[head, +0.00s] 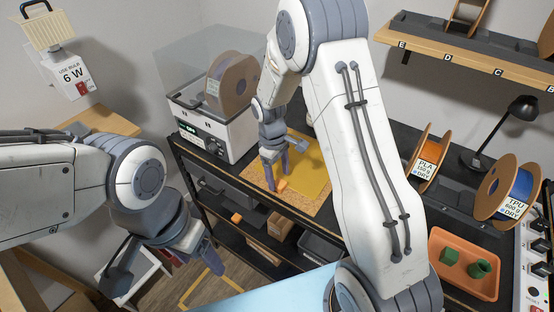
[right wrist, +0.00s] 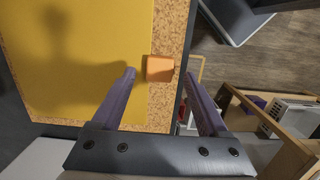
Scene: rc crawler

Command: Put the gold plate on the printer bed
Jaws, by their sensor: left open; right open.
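The gold plate (head: 312,174) lies flat on a cork mat (head: 301,201) on the dark worktop. It fills the left of the right wrist view (right wrist: 70,50). A small orange block or tab (right wrist: 160,68) sits at the plate's right edge there; I cannot tell whether it is attached. My right gripper (head: 278,181) is open over that edge, with its fingers (right wrist: 160,74) either side of the orange piece. My left gripper (head: 166,267) is open and empty, away from the worktop. I cannot make out the printer bed; my right arm hides part of the worktop.
A white dryer box (head: 215,130) with a filament spool stands left of the mat. An orange tray (head: 438,272) with green parts, an orange spool (head: 426,155), a blue spool (head: 508,190) and a black lamp (head: 520,108) are at right. Shelves with bins lie below the worktop.

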